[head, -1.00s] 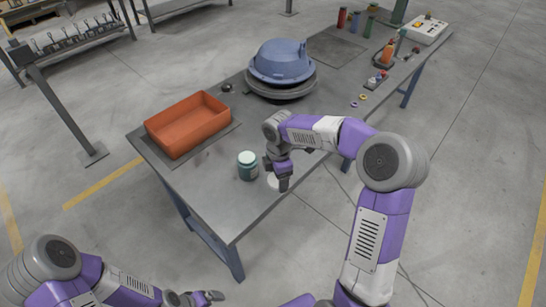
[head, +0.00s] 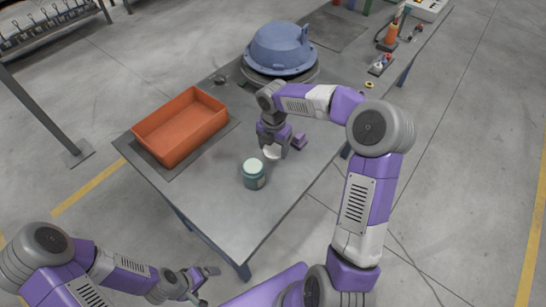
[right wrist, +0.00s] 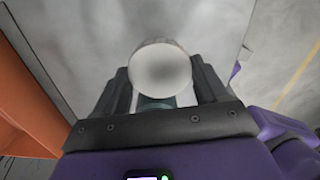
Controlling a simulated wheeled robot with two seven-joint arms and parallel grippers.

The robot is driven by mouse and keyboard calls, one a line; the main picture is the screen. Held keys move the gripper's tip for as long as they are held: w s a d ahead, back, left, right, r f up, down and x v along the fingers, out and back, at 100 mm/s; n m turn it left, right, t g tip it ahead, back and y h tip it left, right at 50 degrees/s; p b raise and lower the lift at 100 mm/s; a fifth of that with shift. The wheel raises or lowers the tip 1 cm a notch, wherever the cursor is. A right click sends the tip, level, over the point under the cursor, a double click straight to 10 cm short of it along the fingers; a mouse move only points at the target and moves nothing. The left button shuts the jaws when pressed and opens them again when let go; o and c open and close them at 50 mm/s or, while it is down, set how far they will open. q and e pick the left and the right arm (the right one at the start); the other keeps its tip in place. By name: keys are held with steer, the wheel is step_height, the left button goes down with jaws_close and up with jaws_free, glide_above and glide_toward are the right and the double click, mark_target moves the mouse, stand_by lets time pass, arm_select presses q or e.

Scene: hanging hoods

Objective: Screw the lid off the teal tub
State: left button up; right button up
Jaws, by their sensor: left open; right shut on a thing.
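The teal tub (head: 253,178) stands upright on the grey table near its front corner. Its top looks pale; I cannot tell what the opening looks like inside. My right gripper (head: 272,152) is just behind and to the right of the tub, shut on a round whitish disc that looks like the lid (right wrist: 161,68). The disc is apart from the tub in the head view. In the right wrist view a bit of teal shows behind the disc between the fingers. My left gripper (head: 208,272) is open and empty, low at the left, away from the table top.
An orange tray (head: 180,125) sits at the left of the table (head: 215,205). A blue hood (head: 280,48) rests on a dark round base behind my right gripper. Small items and an orange bottle (head: 391,35) stand at the far right. The front table corner is clear.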

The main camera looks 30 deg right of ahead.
mark_target(274, 166)
step_height(274, 166, down, 2)
steer(key=shift+s, duration=0.15)
step_height(274, 166, down, 6)
steer(key=shift+r+b, duration=0.2)
steer(key=shift+b, duration=0.85)
steer(key=shift+r, duration=0.1)
steer(key=o, duration=0.7)
steer(key=shift+f, duration=0.2)
steer(key=o, duration=0.5)
steer(key=shift+c, duration=0.2)
